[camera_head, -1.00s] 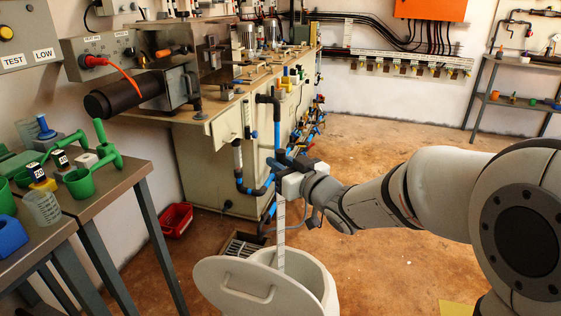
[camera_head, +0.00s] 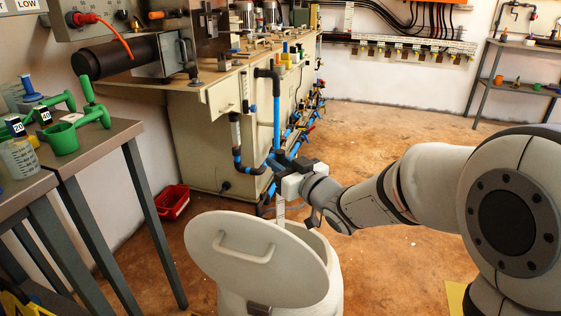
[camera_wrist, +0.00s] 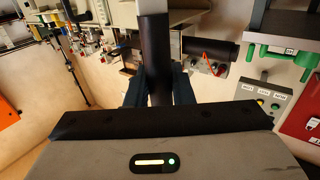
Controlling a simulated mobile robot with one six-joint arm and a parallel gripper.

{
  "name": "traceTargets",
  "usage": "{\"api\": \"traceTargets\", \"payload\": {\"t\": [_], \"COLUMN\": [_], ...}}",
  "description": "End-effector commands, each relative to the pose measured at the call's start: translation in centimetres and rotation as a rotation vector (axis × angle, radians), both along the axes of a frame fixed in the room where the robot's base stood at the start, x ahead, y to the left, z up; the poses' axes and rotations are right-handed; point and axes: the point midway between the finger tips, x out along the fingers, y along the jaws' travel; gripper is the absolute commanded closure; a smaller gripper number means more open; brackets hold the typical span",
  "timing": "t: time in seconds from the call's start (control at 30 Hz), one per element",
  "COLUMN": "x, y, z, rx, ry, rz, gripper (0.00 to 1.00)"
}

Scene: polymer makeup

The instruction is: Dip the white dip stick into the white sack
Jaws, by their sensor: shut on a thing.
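My gripper (camera_head: 292,172) is shut on the dark handle (camera_wrist: 155,60) of the white dip stick. In the head view the pale stick (camera_head: 280,209) hangs about upright below my gripper. Its lower part goes out of sight behind the tilted lid (camera_head: 228,268), so I cannot tell how deep the tip is. The white sack looks like a round, rigid white tub (camera_head: 325,260) with its lid leaning open at the front. The stick is over or within its opening. In the wrist view my fingers (camera_wrist: 158,90) sit on both sides of the handle.
A grey table (camera_head: 85,150) with green funnels and a beaker (camera_head: 19,158) stands at the left. A workbench (camera_head: 210,125) with blue pipes is behind the tub. A red crate (camera_head: 172,200) lies on the floor. The brown floor at the centre right is clear.

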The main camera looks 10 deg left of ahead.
Motion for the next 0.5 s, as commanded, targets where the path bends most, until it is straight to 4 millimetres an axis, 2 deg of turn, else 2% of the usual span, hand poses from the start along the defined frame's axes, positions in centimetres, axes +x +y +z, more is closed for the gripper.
{"api": "traceTargets", "payload": {"t": [0.03, 0.5], "x": [0.0, 0.0], "y": [0.0, 0.0], "z": [-1.2, -6.7], "rx": [0.0, 0.0], "ry": [0.0, 0.001], "rz": [0.0, 0.001], "gripper": [0.99, 0.99]}}
